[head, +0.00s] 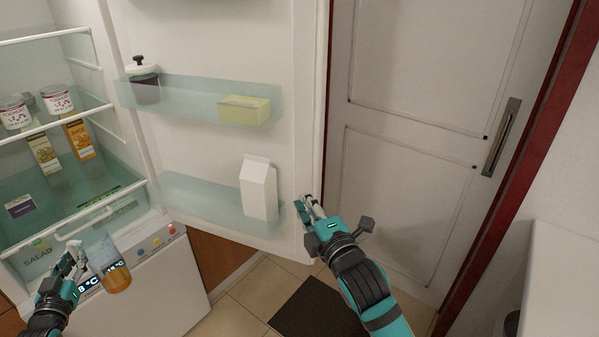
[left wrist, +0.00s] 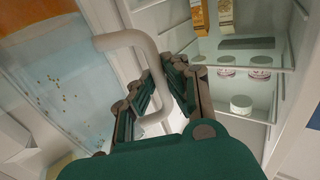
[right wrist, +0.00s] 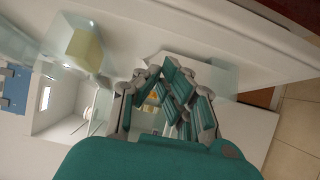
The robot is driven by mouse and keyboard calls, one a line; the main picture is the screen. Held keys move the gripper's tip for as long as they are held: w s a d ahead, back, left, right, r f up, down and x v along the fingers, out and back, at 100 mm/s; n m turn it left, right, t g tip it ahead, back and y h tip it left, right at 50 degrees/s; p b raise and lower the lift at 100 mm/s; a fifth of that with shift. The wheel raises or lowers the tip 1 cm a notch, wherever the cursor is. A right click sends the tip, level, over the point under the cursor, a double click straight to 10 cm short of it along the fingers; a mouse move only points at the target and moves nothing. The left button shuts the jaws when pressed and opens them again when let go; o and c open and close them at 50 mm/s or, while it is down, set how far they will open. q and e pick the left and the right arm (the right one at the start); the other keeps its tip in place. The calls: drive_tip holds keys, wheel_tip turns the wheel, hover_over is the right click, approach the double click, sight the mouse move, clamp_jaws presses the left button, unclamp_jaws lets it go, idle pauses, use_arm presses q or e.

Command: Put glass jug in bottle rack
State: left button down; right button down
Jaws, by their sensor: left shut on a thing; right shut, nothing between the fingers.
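The glass jug (head: 113,270) has clear walls and orange liquid in its bottom. It hangs in front of the fridge's lower front with its display. My left gripper (head: 76,262) is shut on the jug's pale handle; the left wrist view shows the fingers (left wrist: 160,88) around the handle (left wrist: 150,62), with the jug body (left wrist: 55,85) to the left. The likely bottle rack, the lower clear door rack (head: 195,200), holds a white carton (head: 258,188) at its right end; its left part is empty. My right gripper (head: 312,208) is shut and empty at the open door's edge.
Fridge shelves at left hold cups (head: 57,98) and cartons (head: 80,140). A closed white door (head: 415,130) stands behind. A dark mat (head: 315,312) lies on the floor.

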drive_tip(key=p, duration=0.2)
approach(293, 167)
drive_tip(key=w+a, duration=0.2)
drive_tip(key=a, duration=0.2)
drive_tip(key=w, duration=0.1)
drive_tip(key=w+p, duration=0.1)
drive_tip(key=shift+w+d+r, duration=0.2)
drive_tip(key=shift+w+d, duration=0.05)
drive_tip(key=shift+w, duration=0.1)
drive_tip(key=shift+w+d+f, duration=0.1)
drive_tip(key=shift+w+d, duration=0.3)
drive_tip(key=shift+w, duration=0.3)
drive_tip(key=shift+a, duration=0.1)
